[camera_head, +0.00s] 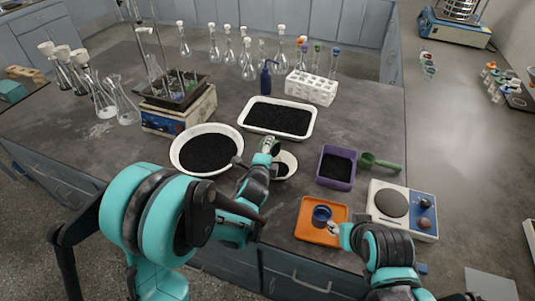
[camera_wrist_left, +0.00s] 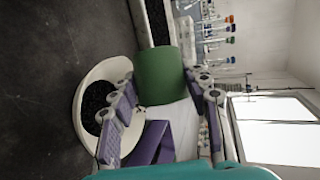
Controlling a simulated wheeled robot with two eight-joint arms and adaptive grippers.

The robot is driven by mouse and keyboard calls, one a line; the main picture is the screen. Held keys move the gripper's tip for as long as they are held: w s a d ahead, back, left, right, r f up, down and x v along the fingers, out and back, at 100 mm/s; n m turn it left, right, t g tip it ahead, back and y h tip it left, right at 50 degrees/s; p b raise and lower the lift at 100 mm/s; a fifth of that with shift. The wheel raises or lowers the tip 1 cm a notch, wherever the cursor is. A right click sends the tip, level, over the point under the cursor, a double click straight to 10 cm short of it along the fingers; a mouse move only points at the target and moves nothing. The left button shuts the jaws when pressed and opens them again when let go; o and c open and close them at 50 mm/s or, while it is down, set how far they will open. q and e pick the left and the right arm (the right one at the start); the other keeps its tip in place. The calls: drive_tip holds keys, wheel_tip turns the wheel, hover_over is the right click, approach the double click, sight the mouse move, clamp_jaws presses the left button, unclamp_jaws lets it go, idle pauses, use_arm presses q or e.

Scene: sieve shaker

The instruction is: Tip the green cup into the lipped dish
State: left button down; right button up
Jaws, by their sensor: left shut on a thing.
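My left gripper (camera_head: 268,147) is shut on the green cup (camera_wrist_left: 160,75), which shows between its fingers in the left wrist view. In the head view the gripper mostly hides the cup. The cup looks tilted in the left wrist view, but I cannot see into it. The pale lipped dish (camera_head: 290,160) is just below and beside the left gripper, with black grains in it. It also shows in the left wrist view (camera_wrist_left: 82,118). My right gripper (camera_head: 335,229) is by a blue cup (camera_head: 322,212) on an orange tray (camera_head: 305,232); its finger opening is unclear.
A round white bowl (camera_head: 180,165) and a white tray (camera_head: 308,128), both with black grains, stand behind and left. A purple bin (camera_head: 337,183), green scoop (camera_head: 380,162) and balance (camera_head: 410,230) are right. A tube rack (camera_head: 311,88) and flasks stand at the back.

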use_arm(q)
drive_tip(key=shift+s+d+f+m+t+b, duration=0.15)
drive_tip(key=shift+d+f+m+t+b, duration=0.1)
drive_tip(key=shift+m+t+b, duration=0.3)
drive_tip(key=shift+s+d+r+m+t+y, duration=0.2)
drive_tip(key=shift+m+t, duration=0.25)
drive_tip(key=shift+m, duration=0.2)
drive_tip(key=shift+s+d+r+m+t+y, duration=0.1)
drive_tip(key=shift+d+r+m+t+y, duration=0.1)
drive_tip(key=shift+m+t, duration=0.3)
use_arm(e)
drive_tip(key=shift+f, duration=0.9)
use_arm(q)
drive_tip(key=shift+a, duration=0.1)
use_arm(e)
drive_tip(key=shift+r, duration=0.1)
